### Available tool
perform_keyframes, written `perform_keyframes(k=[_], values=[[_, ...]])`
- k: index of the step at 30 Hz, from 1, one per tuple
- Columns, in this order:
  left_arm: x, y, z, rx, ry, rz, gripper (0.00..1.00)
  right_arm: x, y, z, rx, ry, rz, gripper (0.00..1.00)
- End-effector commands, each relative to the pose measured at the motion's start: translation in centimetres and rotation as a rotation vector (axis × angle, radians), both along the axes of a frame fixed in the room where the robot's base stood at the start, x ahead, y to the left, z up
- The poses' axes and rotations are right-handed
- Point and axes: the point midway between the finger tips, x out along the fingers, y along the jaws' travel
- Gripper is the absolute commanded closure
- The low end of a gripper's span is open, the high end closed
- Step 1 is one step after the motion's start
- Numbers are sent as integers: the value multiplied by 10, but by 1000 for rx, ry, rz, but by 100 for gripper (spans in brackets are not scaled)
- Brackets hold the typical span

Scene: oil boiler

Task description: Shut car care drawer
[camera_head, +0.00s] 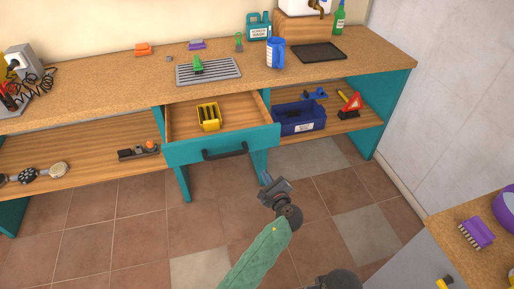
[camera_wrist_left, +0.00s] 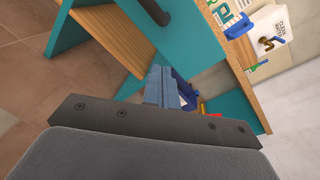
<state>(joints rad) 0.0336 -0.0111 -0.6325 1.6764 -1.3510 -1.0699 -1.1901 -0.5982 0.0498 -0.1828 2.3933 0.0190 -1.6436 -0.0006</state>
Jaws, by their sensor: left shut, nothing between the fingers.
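The car care drawer (camera_head: 221,143) stands pulled out below the workbench top in the head view. It has a teal front, a wooden inside and a dark bar handle (camera_head: 225,152). A yellow object (camera_head: 209,116) lies inside it. My left gripper (camera_head: 266,178) is shut and empty, below and to the right of the handle, apart from the drawer. In the left wrist view the shut fingers (camera_wrist_left: 163,88) point toward the bench, and the dark handle (camera_wrist_left: 155,10) shows at the top. My right gripper is not seen clearly.
A blue crate (camera_head: 299,118) and a red warning triangle (camera_head: 352,103) are on the lower shelf at right. A side counter (camera_head: 490,262) stands at the lower right. The tiled floor before the drawer is free.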

Motion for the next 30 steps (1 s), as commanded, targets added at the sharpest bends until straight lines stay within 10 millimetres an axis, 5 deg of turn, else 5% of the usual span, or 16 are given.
perform_keyframes(k=[3,9,19,30], values=[[5,-8,11,273,18,-63,100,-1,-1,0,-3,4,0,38],[8,-16,17,533,80,-122,100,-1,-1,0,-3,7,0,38],[21,-12,19,609,111,-125,100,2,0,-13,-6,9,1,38],[79,7,20,608,110,-124,100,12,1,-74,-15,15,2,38]])
